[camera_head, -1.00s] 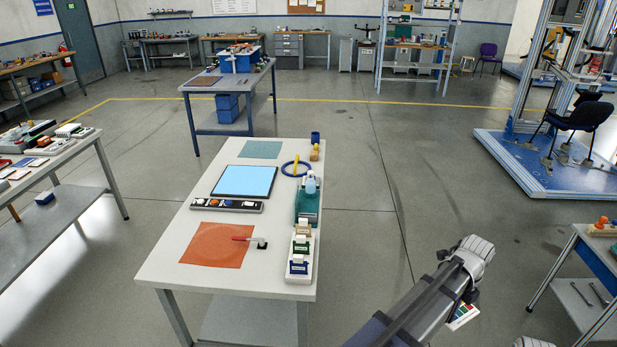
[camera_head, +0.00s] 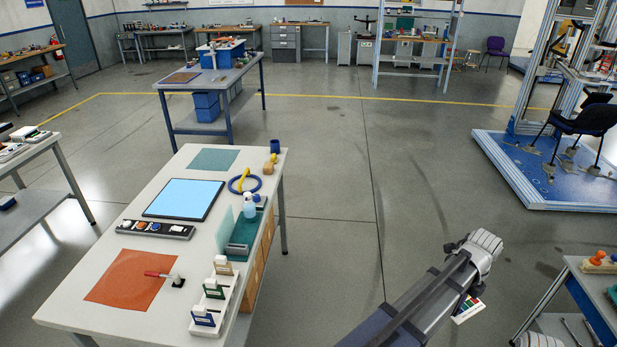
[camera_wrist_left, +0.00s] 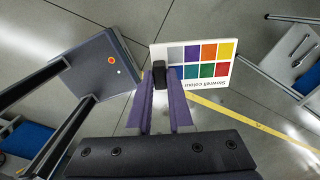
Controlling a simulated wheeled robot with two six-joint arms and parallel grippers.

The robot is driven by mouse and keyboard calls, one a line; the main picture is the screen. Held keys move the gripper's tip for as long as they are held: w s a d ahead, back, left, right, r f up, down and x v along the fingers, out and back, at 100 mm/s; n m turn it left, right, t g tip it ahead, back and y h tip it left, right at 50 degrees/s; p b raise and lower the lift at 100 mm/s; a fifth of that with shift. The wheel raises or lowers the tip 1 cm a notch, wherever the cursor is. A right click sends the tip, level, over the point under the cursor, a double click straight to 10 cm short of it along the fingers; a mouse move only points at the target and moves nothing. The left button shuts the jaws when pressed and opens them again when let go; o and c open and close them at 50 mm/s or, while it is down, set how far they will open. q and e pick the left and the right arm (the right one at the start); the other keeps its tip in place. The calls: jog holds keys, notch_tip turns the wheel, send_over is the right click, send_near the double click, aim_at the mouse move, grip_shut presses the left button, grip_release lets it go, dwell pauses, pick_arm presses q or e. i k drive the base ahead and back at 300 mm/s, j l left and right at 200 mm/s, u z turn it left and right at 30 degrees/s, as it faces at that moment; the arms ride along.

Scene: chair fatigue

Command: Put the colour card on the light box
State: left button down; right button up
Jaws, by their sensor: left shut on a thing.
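The colour card (camera_wrist_left: 200,65) is white with two rows of bright colour patches and printed text. My left gripper (camera_wrist_left: 160,78) is shut on the card's edge in the left wrist view. In the head view the card (camera_head: 468,309) shows partly below my left wrist, held over open floor right of the white table. The light box (camera_head: 184,198) is a flat, pale-blue glowing panel with a dark frame. It lies on the white table (camera_head: 75,305), well left of my left gripper.
Around the light box are a dark button strip (camera_head: 155,229), a blue ring (camera_head: 244,182), a green mat (camera_head: 214,160) and an orange mat (camera_head: 125,280). A spray bottle (camera_head: 249,206) and card holders (camera_head: 214,289) line the right edge. Another table (camera_head: 575,275) stands at right.

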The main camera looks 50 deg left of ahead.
aim_at(192, 198)
jog(key=i+u, duration=0.4)
jog(key=i, duration=0.15)
jog(key=i+u, duration=0.45)
jog(key=i, duration=0.15)
jog(key=i+l+u, duration=0.4)
jog(key=i+j+u, duration=0.2)
jog(key=u, duration=0.2)
jog(key=i+u, duration=0.85)
jog(key=i+l+u, duration=0.2)
jog(key=u, duration=0.25)
jog(key=i, duration=0.5)
jog(key=z, duration=0.25)
